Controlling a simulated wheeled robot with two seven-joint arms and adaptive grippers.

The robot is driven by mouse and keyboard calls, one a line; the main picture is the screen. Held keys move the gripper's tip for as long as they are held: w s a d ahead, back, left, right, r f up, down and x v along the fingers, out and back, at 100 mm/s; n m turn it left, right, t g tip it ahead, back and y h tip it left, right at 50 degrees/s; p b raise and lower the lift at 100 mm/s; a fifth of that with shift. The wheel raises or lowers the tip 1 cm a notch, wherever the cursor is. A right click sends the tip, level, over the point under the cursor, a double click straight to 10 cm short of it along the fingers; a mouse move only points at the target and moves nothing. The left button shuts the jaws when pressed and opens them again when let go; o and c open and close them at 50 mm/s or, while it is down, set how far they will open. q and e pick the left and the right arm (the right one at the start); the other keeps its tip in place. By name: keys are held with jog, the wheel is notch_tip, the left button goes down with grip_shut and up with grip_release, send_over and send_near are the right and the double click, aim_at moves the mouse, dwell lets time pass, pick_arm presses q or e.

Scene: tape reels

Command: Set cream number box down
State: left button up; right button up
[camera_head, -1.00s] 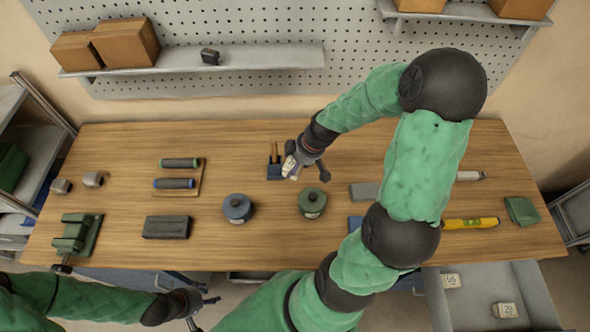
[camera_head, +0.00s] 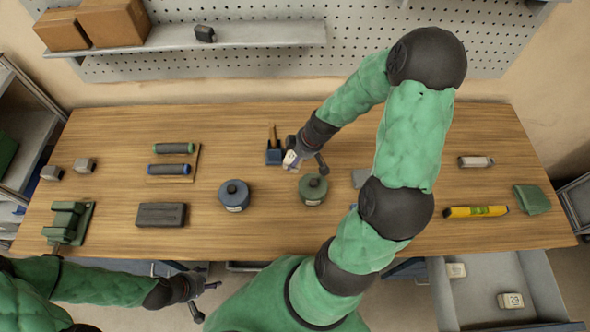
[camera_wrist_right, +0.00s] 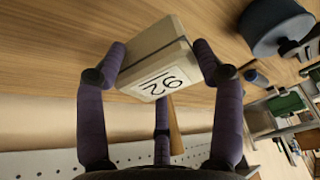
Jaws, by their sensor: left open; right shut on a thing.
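The cream number box (camera_wrist_right: 160,52) is between the fingers of my right gripper (camera_wrist_right: 158,68) in the right wrist view, with a white two-digit label facing the camera. Wood table surface shows behind it; I cannot tell whether the box touches it. In the head view the box (camera_head: 291,159) is small and partly covered by my right gripper (camera_head: 298,158), just right of a small blue holder (camera_head: 273,157). My left gripper (camera_head: 204,299) is open and empty in front of the table's near edge.
A blue reel (camera_head: 234,195) and a green reel (camera_head: 313,188) stand nearer on the table (camera_head: 110,130). An open drawer (camera_head: 480,313) at lower right holds two cream number boxes (camera_head: 510,300). A yellow level (camera_head: 476,211) lies at right. Clear wood lies between the reels.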

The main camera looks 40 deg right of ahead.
notch_tip(320, 180, down, 5)
jog(key=shift+r+b, duration=0.2)
jog(key=shift+b, duration=0.7)
jog(key=shift+f+b, duration=1.15)
jog(key=shift+f, duration=0.9)
jog(key=shift+r, duration=0.1)
jog(key=o, duration=1.2)
jog(key=shift+r, duration=0.1)
